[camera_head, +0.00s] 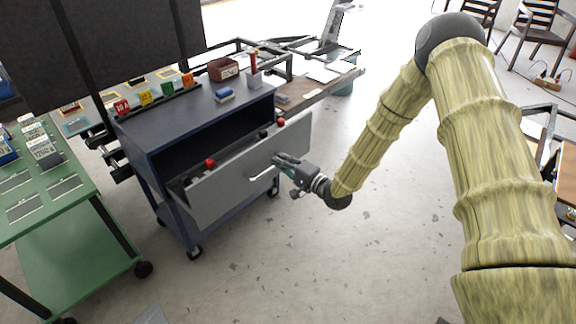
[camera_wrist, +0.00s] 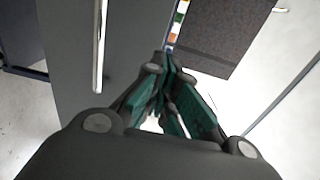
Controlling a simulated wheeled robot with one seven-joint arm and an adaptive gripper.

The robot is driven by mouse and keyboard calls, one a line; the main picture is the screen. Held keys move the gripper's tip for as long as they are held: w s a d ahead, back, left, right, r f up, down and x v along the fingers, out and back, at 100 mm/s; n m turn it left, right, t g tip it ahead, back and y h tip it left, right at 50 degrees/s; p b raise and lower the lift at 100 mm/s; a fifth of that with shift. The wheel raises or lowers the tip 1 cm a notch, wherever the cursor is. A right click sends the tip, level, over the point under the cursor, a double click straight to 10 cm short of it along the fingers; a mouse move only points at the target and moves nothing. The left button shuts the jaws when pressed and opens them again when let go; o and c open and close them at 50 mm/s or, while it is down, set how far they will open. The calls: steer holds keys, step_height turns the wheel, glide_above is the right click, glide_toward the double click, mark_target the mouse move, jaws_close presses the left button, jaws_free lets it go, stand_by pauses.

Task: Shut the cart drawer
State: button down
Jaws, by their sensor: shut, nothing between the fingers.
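The cart (camera_head: 150,137) is dark blue, on wheels, with its drawer pulled out at the front. The drawer has a grey front panel (camera_head: 222,190) with a pale bar handle (camera_head: 264,172), and red-topped items show inside it. My gripper (camera_head: 279,160) is at the drawer front, just right of the handle and close to the panel; whether it touches is unclear. In the wrist view the grey panel (camera_wrist: 125,50) fills the left and middle, with the handle (camera_wrist: 98,45) left of my fingers. My gripper (camera_wrist: 165,65) is shut and empty, its green-padded fingers together.
On the cart top are a brown box (camera_head: 223,70), a blue item (camera_head: 224,95) and a row of coloured labelled bins (camera_head: 155,93). A green wheeled table (camera_head: 85,198) stands to the left. The floor (camera_head: 330,265) in front is clear.

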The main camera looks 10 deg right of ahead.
mark_target(258, 146)
steer(key=x, duration=0.8)
steer(key=shift+w+a, duration=0.2)
steer(key=shift+w, duration=0.05)
steer(key=shift+w, duration=0.1)
